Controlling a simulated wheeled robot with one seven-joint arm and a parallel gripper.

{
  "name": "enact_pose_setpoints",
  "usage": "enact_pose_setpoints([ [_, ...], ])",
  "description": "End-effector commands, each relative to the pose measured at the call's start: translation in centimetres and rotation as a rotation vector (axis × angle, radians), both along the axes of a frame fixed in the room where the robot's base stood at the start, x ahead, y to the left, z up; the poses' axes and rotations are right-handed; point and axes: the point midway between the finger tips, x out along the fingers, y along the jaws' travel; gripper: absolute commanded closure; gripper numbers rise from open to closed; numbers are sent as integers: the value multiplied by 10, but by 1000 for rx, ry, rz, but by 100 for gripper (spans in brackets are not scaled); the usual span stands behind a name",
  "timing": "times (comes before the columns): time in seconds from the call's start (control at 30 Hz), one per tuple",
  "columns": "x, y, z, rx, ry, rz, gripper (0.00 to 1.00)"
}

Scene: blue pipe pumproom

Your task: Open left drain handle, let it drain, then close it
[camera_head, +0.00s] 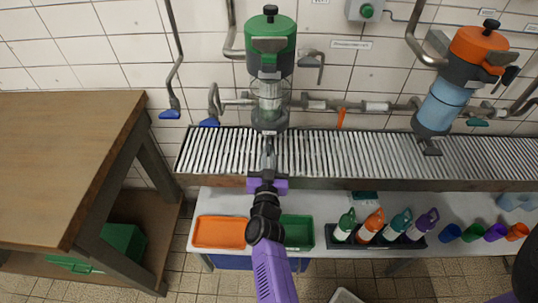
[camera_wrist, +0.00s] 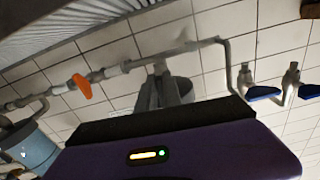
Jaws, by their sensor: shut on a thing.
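The left vessel (camera_head: 270,50) has a green top and a clear glass middle, and it hangs on the tiled wall above a slatted grate. Whether liquid is in the glass is hard to tell. My gripper (camera_head: 268,158) reaches up from the front, just below the vessel's dark bottom outlet (camera_head: 269,126). It is shut on the left drain handle, which is mostly hidden by the fingers. In the wrist view the grey fingers (camera_wrist: 165,90) stick out past the dark edge of the purple gripper body, and what they hold is not clear.
A right vessel (camera_head: 438,100), orange-topped with blue contents, has its own dark drain handle (camera_head: 430,147). The slatted grate (camera_head: 350,152) runs below both. On the lower shelf are an orange tray (camera_head: 220,232), a green tray (camera_head: 298,232), several bottles and cups. A wooden table (camera_head: 60,160) stands left.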

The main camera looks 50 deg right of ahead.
Motion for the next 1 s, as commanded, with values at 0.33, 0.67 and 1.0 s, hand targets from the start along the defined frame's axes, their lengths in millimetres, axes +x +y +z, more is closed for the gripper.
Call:
enact_pose_setpoints([
  [0.33, 4, 3, 0, 163, -213, -1, 100],
  [0.67, 8, 6, 4, 356, -462, -2, 100],
  [1.0, 11, 9, 9, 555, -716, 0, 100],
])
